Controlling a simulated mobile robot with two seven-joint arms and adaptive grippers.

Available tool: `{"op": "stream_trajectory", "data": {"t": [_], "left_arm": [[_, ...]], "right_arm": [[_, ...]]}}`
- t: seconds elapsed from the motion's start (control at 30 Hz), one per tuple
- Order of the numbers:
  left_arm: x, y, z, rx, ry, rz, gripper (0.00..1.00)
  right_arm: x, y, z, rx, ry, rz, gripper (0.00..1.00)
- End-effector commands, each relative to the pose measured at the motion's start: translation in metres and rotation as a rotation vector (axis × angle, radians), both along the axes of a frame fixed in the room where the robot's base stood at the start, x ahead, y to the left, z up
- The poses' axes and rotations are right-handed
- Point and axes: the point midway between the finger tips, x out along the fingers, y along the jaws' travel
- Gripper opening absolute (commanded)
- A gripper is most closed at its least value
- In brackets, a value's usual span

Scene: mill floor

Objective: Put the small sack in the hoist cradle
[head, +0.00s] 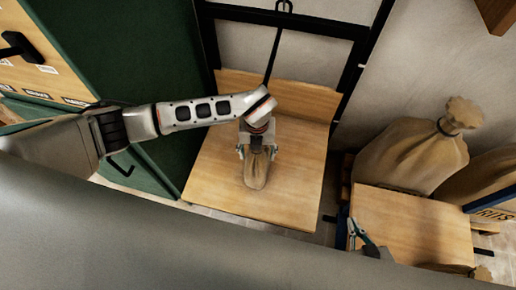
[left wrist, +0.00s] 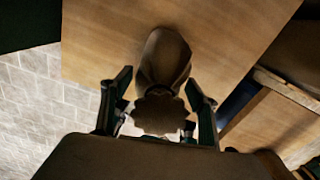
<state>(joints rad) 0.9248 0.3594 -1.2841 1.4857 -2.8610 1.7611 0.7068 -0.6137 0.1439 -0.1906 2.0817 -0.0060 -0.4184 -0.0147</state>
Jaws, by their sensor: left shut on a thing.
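The small sack (head: 256,172) is tan cloth and hangs in my left gripper (head: 256,152), which is shut on its gathered neck. In the left wrist view the sack (left wrist: 163,60) shows between the two fingers (left wrist: 158,112), its body pointing away from the wrist. The hoist cradle (head: 215,185) is a wooden platform with a low back board and a black frame behind it. The sack is over the middle of the platform; whether it touches the boards I cannot tell. My right gripper (head: 360,238) shows only partly at the lower edge, apparently empty.
A green cabinet (head: 110,50) stands left of the cradle. A large tied sack (head: 410,155) stands to the right, behind a lower wooden surface (head: 415,222). More sacks are at the right edge. The platform around the held sack is clear.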

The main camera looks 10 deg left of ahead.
Motion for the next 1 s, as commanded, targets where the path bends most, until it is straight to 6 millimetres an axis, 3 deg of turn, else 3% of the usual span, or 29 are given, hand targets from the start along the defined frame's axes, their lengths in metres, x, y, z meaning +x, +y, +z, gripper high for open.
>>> {"op": "stream_trajectory", "data": {"t": [0.3, 0.33, 0.4, 0.8, 1.0], "left_arm": [[0.003, -0.001, 0.002, -0.002, -0.005, 0.000, 0.04], [0.001, 0.000, 0.000, 0.001, -0.003, 0.000, 0.62], [0.001, 0.000, 0.000, 0.001, -0.003, 0.000, 0.77], [0.001, 0.000, 0.003, -0.001, -0.002, 0.000, 0.77], [0.004, 0.000, 0.031, 0.000, -0.012, 0.000, 0.77]], "right_arm": [[0.004, -0.001, 0.004, 0.000, -0.010, -0.001, 0.00], [0.004, -0.001, 0.004, 0.000, -0.010, -0.001, 0.00], [0.004, -0.001, 0.003, 0.000, -0.009, -0.001, 0.00], [0.003, -0.001, 0.002, 0.000, -0.007, -0.001, 0.00], [0.016, 0.000, 0.029, 0.009, -0.043, -0.005, 0.00]]}}
